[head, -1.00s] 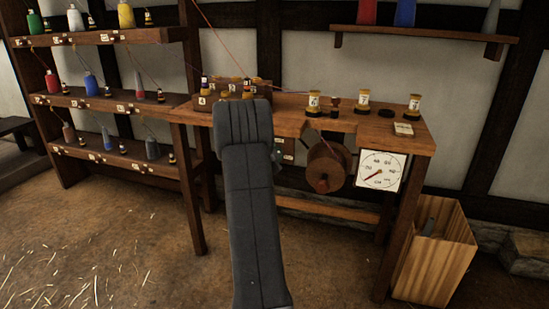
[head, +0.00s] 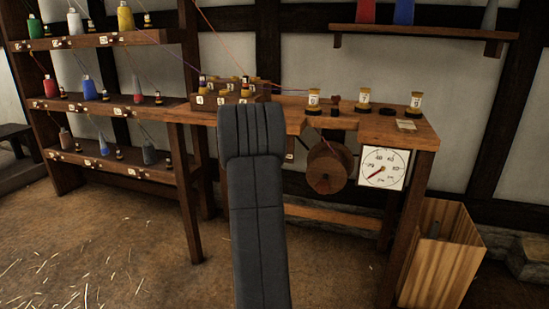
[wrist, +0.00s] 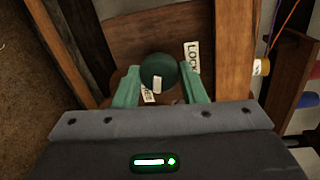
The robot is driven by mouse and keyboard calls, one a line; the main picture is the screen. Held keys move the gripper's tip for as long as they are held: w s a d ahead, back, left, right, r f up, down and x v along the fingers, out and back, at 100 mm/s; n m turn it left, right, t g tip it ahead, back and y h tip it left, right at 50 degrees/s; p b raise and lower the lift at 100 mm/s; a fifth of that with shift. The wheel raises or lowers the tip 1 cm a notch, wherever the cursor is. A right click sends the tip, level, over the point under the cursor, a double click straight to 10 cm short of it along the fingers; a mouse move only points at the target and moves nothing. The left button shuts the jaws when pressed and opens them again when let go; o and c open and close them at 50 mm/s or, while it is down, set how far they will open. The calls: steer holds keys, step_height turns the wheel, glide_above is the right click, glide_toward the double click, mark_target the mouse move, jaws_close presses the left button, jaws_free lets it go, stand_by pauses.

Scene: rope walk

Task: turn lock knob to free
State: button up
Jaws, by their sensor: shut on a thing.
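The lock knob (wrist: 158,70) is round and dark green with a white mark, seen in the wrist view against a brown wooden panel. My gripper (wrist: 160,84) has its two teal fingers on either side of the knob, shut on it. A white LOCK label (wrist: 191,56) is at the knob's upper right. Another label (wrist: 147,96), partly hidden and seemingly reading FREE, is at its lower left. The white mark is on the knob's lower side, nearer the lower-left label. In the head view my arm hides the knob and my gripper.
A wooden bench (head: 378,126) carries several spools and a numbered block (head: 212,99). A reel (head: 327,172) and a white dial (head: 384,168) are on its front. A shelf rack (head: 160,105) stands left, a wooden bin (head: 440,262) right. Threads run above the bench.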

steer(key=shift+s+f+m+b, duration=0.1)
steer(key=shift+f+m+b, duration=0.2)
steer(key=shift+m, duration=0.1)
steer(key=o, duration=0.9)
steer(key=shift+o, duration=0.3)
steer(key=shift+r, duration=0.15)
steer(key=p+v, duration=0.1)
steer(key=v, duration=1.2)
steer(key=shift+s, duration=0.4)
